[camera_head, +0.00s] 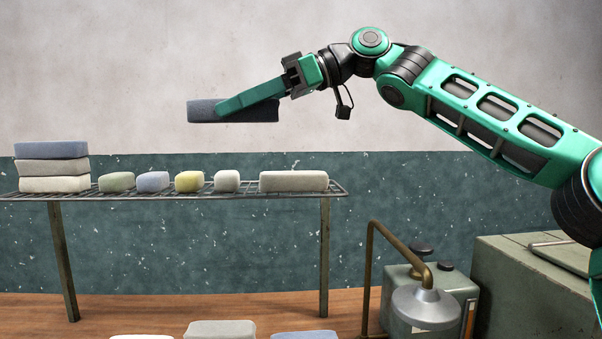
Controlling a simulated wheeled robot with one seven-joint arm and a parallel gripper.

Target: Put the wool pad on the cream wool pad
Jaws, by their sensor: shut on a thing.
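My gripper (226,106) is shut on a dark grey wool pad (203,112) and holds it roughly level in the air, well above the wire rack. The pad is partly hidden behind the green finger. A long cream pad (293,181), which looks like the cream wool pad, lies flat at the right end of the rack with nothing on it. It is below and to the right of the held pad. At the rack's left end, a blue pad (50,149) lies on top of two stacked cream-grey pads (54,175).
The wire rack (243,190) also bears small green (116,182), blue (153,182), yellow (189,181) and pale (227,181) blocks in a row. A brass-piped device (424,304) and a green box (535,282) stand at the lower right. More pads (220,330) show at the bottom edge.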

